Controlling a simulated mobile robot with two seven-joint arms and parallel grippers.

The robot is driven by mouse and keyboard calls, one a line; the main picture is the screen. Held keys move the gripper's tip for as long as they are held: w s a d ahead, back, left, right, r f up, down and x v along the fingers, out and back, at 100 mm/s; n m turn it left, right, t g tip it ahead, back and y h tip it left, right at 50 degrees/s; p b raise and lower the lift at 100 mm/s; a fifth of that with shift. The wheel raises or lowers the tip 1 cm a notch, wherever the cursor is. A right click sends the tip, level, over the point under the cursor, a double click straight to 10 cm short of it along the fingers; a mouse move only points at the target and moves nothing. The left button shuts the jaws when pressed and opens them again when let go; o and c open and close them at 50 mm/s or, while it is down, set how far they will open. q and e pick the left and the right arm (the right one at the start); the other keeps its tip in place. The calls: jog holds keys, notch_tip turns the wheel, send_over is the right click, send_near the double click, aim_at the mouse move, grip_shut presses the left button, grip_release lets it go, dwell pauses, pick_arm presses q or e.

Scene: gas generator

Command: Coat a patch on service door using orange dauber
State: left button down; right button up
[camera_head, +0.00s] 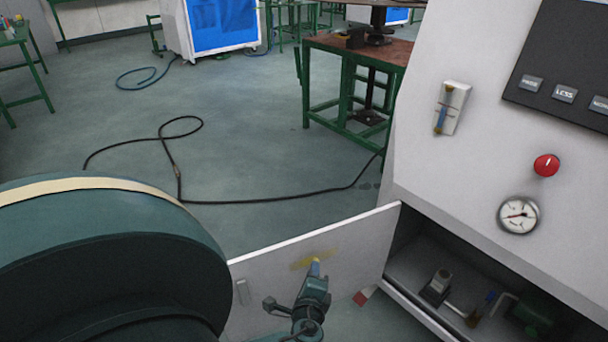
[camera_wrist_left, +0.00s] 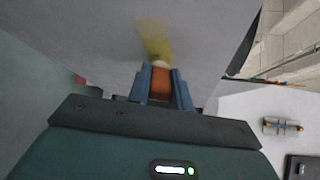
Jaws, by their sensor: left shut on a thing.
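The service door (camera_head: 350,246) of the white generator cabinet stands open, a pale flat panel reaching left from the opening. A yellow patch (camera_head: 302,261) marks its face; in the left wrist view the patch (camera_wrist_left: 152,36) is a short yellow streak. My left gripper (camera_head: 315,270) is at the door, by the patch. In the left wrist view its blue fingers (camera_wrist_left: 161,88) are shut on the orange dauber (camera_wrist_left: 160,82). The dauber's pale tip is at the lower end of the streak and seems to touch the door. My right gripper is not in view.
The cabinet front carries a gauge (camera_head: 518,214), a red knob (camera_head: 546,165) and a dark button panel (camera_head: 563,75). The open compartment (camera_head: 420,262) holds small parts. A black cable (camera_head: 270,200) lies on the floor; a green-legged table (camera_head: 350,90) stands behind.

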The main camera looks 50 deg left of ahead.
pick_arm(q)
jog(key=shift+w+d+b, duration=0.1)
jog(key=shift+w+d, duration=0.1)
jog(key=shift+w, duration=0.45)
jog(key=shift+w+d+b, duration=0.15)
jog(key=shift+w+d, duration=0.05)
jog(key=shift+w, duration=0.5)
jog(key=shift+w+d+b, duration=0.1)
jog(key=shift+w+d, duration=0.1)
jog(key=shift+w, duration=0.45)
jog(key=w, duration=0.1)
jog(key=w+d+b, duration=0.1)
jog(key=w, duration=0.1)
jog(key=shift+d, duration=0.15)
jog(key=shift+d, duration=0.15)
